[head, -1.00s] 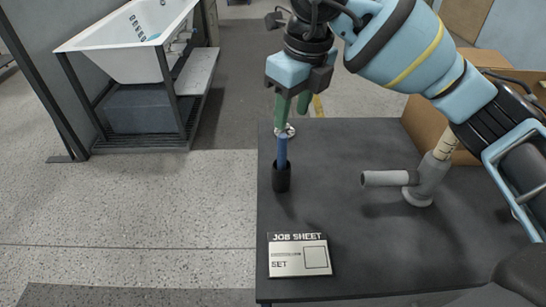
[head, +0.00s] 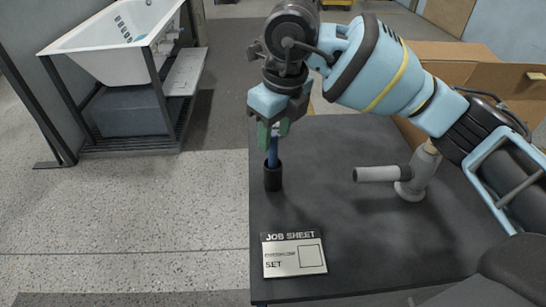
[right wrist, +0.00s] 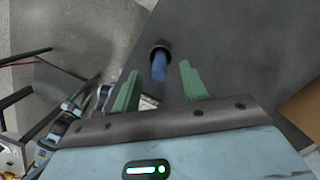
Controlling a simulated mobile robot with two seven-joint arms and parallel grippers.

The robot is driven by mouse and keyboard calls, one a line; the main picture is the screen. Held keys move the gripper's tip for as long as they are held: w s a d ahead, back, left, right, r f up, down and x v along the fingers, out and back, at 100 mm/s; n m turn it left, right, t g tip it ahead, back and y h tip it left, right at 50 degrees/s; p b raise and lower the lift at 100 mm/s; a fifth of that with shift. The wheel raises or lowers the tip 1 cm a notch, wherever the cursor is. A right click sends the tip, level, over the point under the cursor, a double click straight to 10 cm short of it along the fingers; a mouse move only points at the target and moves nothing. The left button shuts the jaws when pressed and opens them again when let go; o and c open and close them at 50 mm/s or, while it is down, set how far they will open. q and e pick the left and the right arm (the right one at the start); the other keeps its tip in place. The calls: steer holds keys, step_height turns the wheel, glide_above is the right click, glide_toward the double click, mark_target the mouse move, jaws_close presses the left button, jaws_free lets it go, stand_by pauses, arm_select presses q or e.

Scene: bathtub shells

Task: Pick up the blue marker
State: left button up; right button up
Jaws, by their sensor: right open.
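The blue marker (head: 272,152) stands upright in a small black cup (head: 272,179) near the left edge of the dark table. My right gripper (head: 270,140) is above the cup with its green fingers pointing down at the marker's upper part. In the right wrist view the fingers (right wrist: 158,84) are apart, and the marker (right wrist: 159,66) shows between and beyond their tips, with the cup (right wrist: 160,48) at its far end. The gripper is open; whether a finger touches the marker I cannot tell. My left gripper is not in view.
A job sheet sign (head: 293,255) lies on the table (head: 340,215) in front of the cup. A white bathtub (head: 115,45) on a rack stands off to the left.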

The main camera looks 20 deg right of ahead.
mark_target(273, 161)
step_height(273, 161, down, 3)
steer(key=shift+w+a+r, duration=0.1)
steer(key=shift+w+a, duration=0.05)
jaws_close()
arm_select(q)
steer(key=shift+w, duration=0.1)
arm_select(e)
steer(key=shift+r, duration=0.1)
